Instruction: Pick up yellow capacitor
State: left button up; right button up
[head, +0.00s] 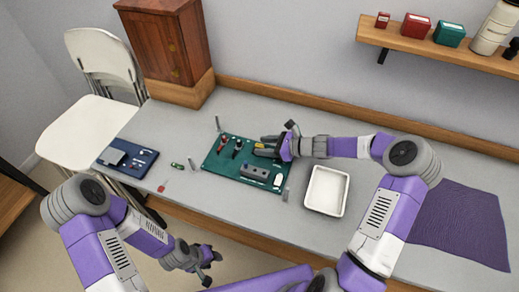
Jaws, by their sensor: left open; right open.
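The yellow capacitor (260,146) is a small yellow piece on the green board (212,164). It shows between the fingers of my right gripper (262,147). The gripper reaches in from the right, low over the board, with its fingers on either side of the yellow piece. Whether the fingers touch it cannot be told at this size. My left gripper (212,268) is open and empty, low in front of the table's front edge.
The green board also carries a grey block (254,172) and small dark parts. A white tray (326,190) stands right of the board. A blue board (128,157) lies left, a purple mat (462,225) right. Thin posts stand around the green board. A wooden cabinet (168,40) stands behind.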

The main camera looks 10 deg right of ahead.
grip_shut()
jog(key=shift+r, duration=0.15)
